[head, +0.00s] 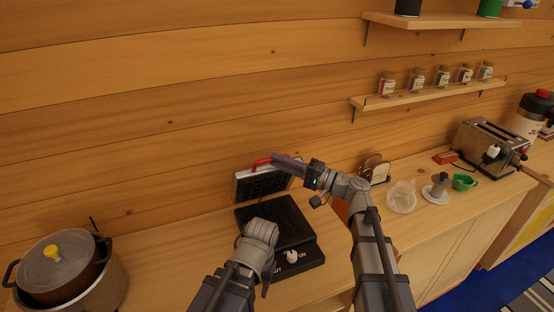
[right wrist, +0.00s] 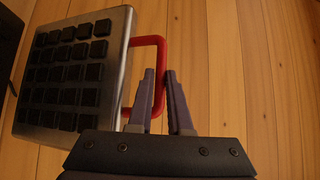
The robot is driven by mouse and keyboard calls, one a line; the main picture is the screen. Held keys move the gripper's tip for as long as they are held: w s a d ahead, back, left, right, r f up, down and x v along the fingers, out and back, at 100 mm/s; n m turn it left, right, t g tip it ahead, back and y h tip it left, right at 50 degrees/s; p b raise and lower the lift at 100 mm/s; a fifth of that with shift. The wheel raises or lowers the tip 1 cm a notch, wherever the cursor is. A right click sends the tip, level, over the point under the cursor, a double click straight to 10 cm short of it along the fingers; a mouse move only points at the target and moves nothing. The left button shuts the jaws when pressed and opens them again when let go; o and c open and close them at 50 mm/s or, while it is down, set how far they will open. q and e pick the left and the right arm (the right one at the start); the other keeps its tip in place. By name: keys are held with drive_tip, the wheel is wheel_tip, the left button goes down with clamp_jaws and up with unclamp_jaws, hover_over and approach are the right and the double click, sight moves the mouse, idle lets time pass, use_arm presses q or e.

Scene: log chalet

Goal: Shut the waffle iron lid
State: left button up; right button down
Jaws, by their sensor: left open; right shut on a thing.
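The waffle iron's black base (head: 308,254) sits on the wooden counter, with a white knob at its front. Its lid (head: 252,184) stands raised at the back, hinged up near the wall. In the right wrist view the lid (right wrist: 122,28) shows its silver rim and rows of dark square studs. My right gripper (head: 280,160) is shut on the lid's red handle (head: 262,161); the handle (right wrist: 160,50) runs between its fingers in the right wrist view. My left gripper (head: 265,284) is open, low in front of the base; its fingers are mostly hidden.
A lidded pot (head: 60,262) stands at the left. To the right are a toast rack (head: 375,168), a glass jug (head: 402,197), a green cup (head: 464,182) and a toaster (head: 490,145). A spice shelf (head: 430,93) hangs above.

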use_arm(q)
drive_tip(key=shift+f, duration=0.1)
use_arm(e)
drive_tip(key=shift+s+d+f, duration=0.1)
drive_tip(key=shift+s+f, duration=0.05)
drive_tip(key=c, duration=1.3)
unclamp_jaws()
use_arm(q)
drive_tip(key=shift+w, duration=0.1)
use_arm(e)
drive_tip(key=shift+o, duration=0.9)
drive_tip(key=shift+f, duration=0.1)
